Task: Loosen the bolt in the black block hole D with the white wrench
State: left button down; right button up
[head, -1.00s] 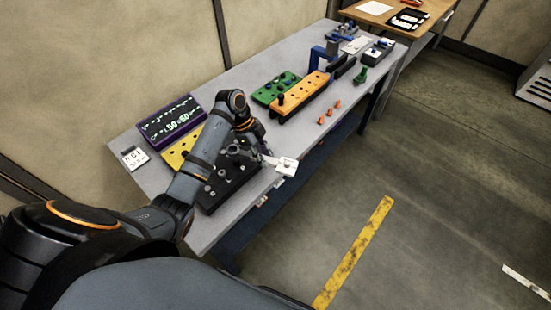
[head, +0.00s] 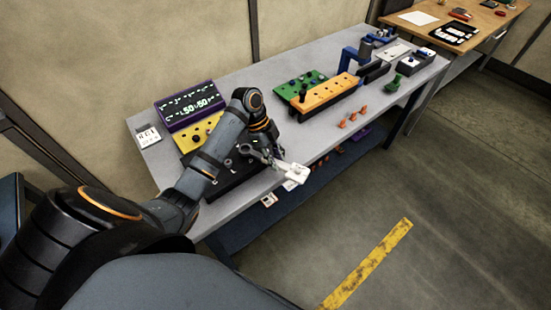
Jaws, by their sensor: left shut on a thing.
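My left gripper (head: 271,156) is shut on the white wrench (head: 296,172). The wrench's pale end sticks out past the table's front edge. The black block (head: 238,178) lies under my left forearm and gripper, on the near part of the table. My arm hides much of it, so hole D and its bolt cannot be made out. I cannot tell whether the wrench touches a bolt. My right gripper is out of view.
A purple-framed display (head: 190,105) and a yellow block (head: 203,131) stand behind my arm. Green (head: 290,92) and orange (head: 326,98) blocks stand farther right. Several orange pegs (head: 353,116) lie near the front edge. The grey tabletop (head: 310,140) is bare between.

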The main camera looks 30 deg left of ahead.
pick_arm(q)
jog(key=shift+f, duration=0.35)
jog(key=shift+r, duration=0.15)
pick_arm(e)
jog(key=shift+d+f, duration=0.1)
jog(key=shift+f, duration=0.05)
pick_arm(q)
jog(key=shift+p, duration=0.35)
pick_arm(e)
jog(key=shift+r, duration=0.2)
pick_arm(q)
jog(key=shift+f, duration=0.25)
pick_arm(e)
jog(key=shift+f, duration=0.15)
pick_arm(q)
jog(key=shift+f+b, duration=0.4)
jog(key=shift+f, duration=0.2)
jog(key=shift+s, duration=0.1)
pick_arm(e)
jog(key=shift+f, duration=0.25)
